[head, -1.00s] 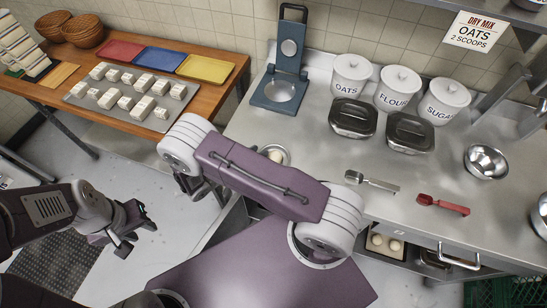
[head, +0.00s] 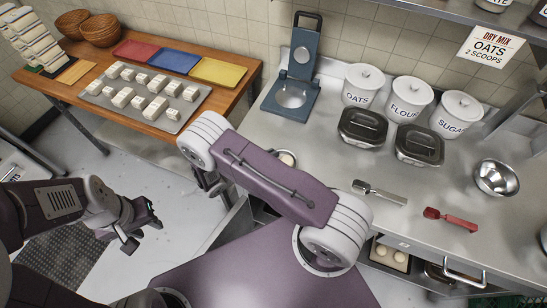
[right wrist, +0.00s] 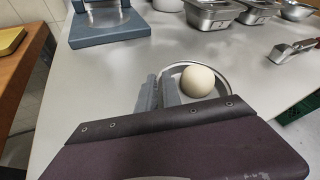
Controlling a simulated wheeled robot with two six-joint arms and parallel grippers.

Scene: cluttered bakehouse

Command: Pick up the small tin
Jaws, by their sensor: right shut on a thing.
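The small tin (right wrist: 223,84) is a shallow round metal dish with a pale dough ball (right wrist: 198,81) in it, in the right wrist view. It stands on or just above the steel counter near its left edge; I cannot tell which. My right gripper (right wrist: 157,93) is shut on the tin's left rim. In the head view the ball (head: 286,158) shows beside my right arm, which hides part of the tin. My left gripper (head: 146,228) is open and empty over the floor, away from the counter.
A blue folding scale (head: 291,95) stands behind the tin. Lidded steel containers (head: 362,127), white canisters (head: 364,85), scoops (head: 380,192) and a steel bowl (head: 496,178) are to the right. An open drawer (head: 388,258) juts out in front. A wooden table (head: 200,98) with trays stands left.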

